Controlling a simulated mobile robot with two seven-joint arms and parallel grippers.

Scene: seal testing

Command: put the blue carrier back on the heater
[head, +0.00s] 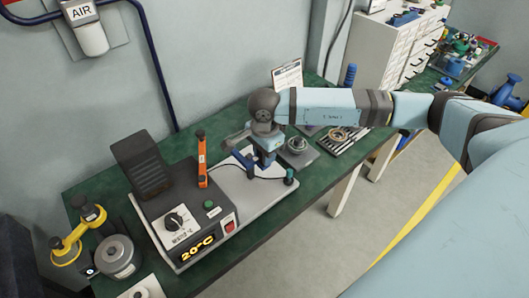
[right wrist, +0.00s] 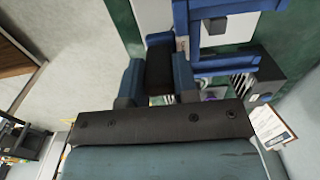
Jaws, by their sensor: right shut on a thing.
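The blue carrier (right wrist: 226,63) is a blue frame with a dark block at its near end, seen in the right wrist view. My right gripper (right wrist: 158,82) is shut on that dark block, one finger on each side. In the head view my right gripper (head: 265,153) is over the back part of a light plate, and the carrier is mostly hidden by the hand. The heater (head: 178,205) is a dark box with a knob, a red switch and a lit "20°C" display. It stands left of my right gripper. My left gripper is not in view.
A small teal-topped post (head: 289,177) is close right of the gripper. Yellow-handled gear and a round metal pot (head: 118,257) are at the table's left end. A clipboard (head: 287,76) leans at the back.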

